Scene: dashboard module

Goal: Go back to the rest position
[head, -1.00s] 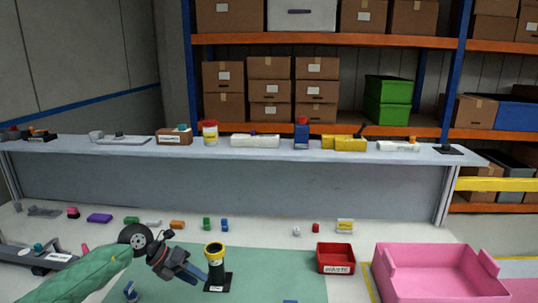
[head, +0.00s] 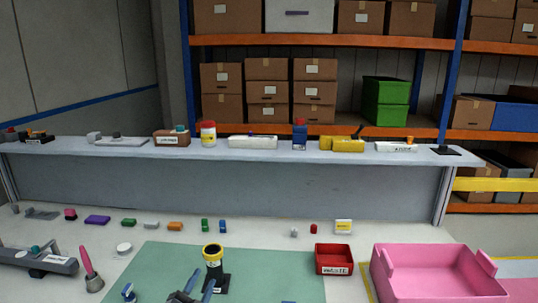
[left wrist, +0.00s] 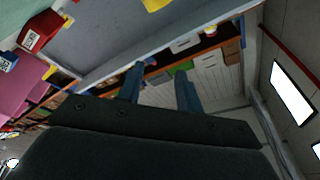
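My left gripper (head: 200,286) shows at the bottom edge of the head view, just in front of the black cylinder with a yellow rim (head: 213,262). Its two blue fingers are apart with nothing between them. The left wrist view shows the same open fingers (left wrist: 160,88), empty, with the shelf and boxes beyond them. Most of my left arm is below the head view. My right gripper is in neither view.
The cylinder stands on a green mat (head: 165,262). A red bin (head: 333,259) and a large pink bin (head: 440,280) are to the right. A pink-handled tool (head: 90,268) stands at left. Several small blocks line the bench below a raised ledge (head: 250,150).

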